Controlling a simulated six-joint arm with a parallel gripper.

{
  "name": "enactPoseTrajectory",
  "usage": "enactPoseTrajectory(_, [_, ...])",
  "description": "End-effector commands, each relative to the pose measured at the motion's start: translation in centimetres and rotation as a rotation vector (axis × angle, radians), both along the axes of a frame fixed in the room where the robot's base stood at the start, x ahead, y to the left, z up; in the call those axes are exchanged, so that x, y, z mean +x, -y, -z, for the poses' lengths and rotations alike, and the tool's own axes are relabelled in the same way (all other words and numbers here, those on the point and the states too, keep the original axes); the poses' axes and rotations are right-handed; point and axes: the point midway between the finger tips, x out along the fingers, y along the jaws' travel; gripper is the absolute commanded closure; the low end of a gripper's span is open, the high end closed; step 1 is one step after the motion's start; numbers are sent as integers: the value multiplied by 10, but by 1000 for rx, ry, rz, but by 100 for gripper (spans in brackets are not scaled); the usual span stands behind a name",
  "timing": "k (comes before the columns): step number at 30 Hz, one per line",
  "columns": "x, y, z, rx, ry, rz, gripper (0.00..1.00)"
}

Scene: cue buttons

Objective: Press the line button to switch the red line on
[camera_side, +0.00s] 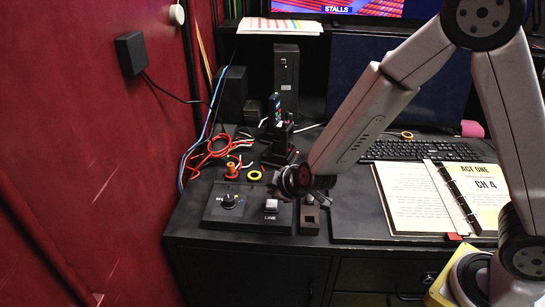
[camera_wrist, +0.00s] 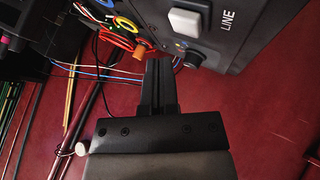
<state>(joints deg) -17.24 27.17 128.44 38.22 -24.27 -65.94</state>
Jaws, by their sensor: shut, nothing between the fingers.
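The line button (camera_side: 271,205) is a pale, whitish square cap on a black control box (camera_side: 248,221), above the printed word LINE. In the wrist view the button (camera_wrist: 185,21) stands up from the box (camera_wrist: 255,38) at upper right, and nothing covers it. My gripper (camera_side: 277,186) is beside and behind the button in the side view, its fingers partly hidden by the dark wrist. In the wrist view my gripper (camera_wrist: 159,64) is shut and empty, apart from the button. I see no lit red line clearly.
A dark knob (camera_side: 230,200) sits on the box left of the button. Orange and red cables (camera_side: 212,150) and a yellow ring (camera_side: 254,175) lie behind it. An open binder (camera_side: 425,195) and keyboard (camera_side: 415,150) are to the right. The box is close to the desk's front edge.

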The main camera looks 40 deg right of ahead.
Motion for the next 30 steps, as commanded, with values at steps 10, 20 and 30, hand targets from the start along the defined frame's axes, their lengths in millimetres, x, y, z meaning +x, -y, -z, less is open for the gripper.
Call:
enactPoseTrajectory(10, [0,0,14,1,0,-1,100])
enactPoseTrajectory(20, [0,0,15,1,0,-1,100])
enactPoseTrajectory(30, [0,0,15,1,0,-1,100])
